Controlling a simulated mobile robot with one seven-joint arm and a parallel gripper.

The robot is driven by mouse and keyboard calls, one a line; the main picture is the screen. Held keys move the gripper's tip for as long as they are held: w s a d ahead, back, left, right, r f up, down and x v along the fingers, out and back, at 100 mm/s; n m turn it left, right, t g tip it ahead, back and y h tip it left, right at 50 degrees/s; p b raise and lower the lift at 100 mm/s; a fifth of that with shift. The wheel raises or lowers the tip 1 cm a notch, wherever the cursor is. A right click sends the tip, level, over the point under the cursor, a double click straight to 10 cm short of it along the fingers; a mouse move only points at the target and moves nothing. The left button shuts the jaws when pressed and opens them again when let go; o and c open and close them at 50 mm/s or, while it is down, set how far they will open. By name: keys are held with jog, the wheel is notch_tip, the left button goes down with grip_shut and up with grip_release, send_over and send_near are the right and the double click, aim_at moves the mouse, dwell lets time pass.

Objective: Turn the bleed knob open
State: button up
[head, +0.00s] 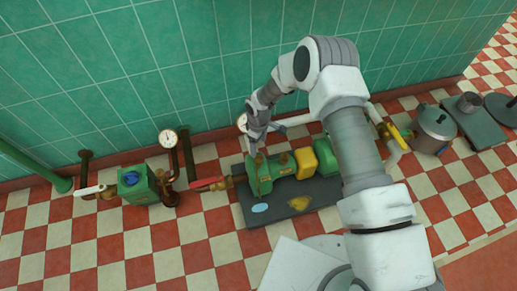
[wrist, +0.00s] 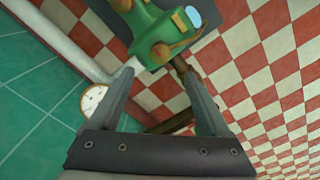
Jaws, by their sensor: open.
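A green pump (head: 262,178) stands on a dark base plate (head: 246,218) by the wall. Small brown knob-like fittings sit on its top, one (head: 283,158) clear of my arm; I cannot tell which is the bleed knob. My gripper (head: 253,150) is over the left end of the pump, pointing down. In the wrist view the fingers of my gripper (wrist: 158,78) are apart with nothing held. The green body (wrist: 150,25) lies just beyond the fingertips, with a brown round fitting (wrist: 160,52) between and beyond them. Contact cannot be told.
A red-handled valve (head: 205,184) is left of the pump, and a yellow part (head: 305,163) is to its right.

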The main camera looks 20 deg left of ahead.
notch_tip(320, 180, up, 8)
jog(key=p, duration=0.2)
jog(key=shift+r, duration=0.1)
dwell(0.4)
jog(key=w+d+r+m+t, duration=0.1)
jog(key=w+d+r+m, duration=0.1)
jog(key=d+r, duration=0.6)
jog(key=w+d+r+m+t, duration=0.1)
jog(key=d+r+m, duration=0.25)
jog(key=r, duration=0.95)
jog(key=w+d+r+m+t, duration=0.1)
jog(key=w+d+r+m, duration=0.1)
jog(key=d+r, duration=0.65)
jog(key=s+d+r+m+t, duration=0.1)
jog(key=s+d+r+m, duration=0.4)
jog(key=s+d+r, duration=0.65)
jog(key=s+d+r+m+t, duration=0.1)
jog(key=s+d+r+m, duration=0.1)
jog(key=s, duration=0.3)
jog(key=s+d+r+m+t, duration=0.1)
jog(key=s+d+r+m, duration=0.15)
jog(key=s, duration=0.25)
notch_tip(320, 180, up, 22)
jog(key=p, duration=2.2)
jog(key=shift+s, duration=0.25)
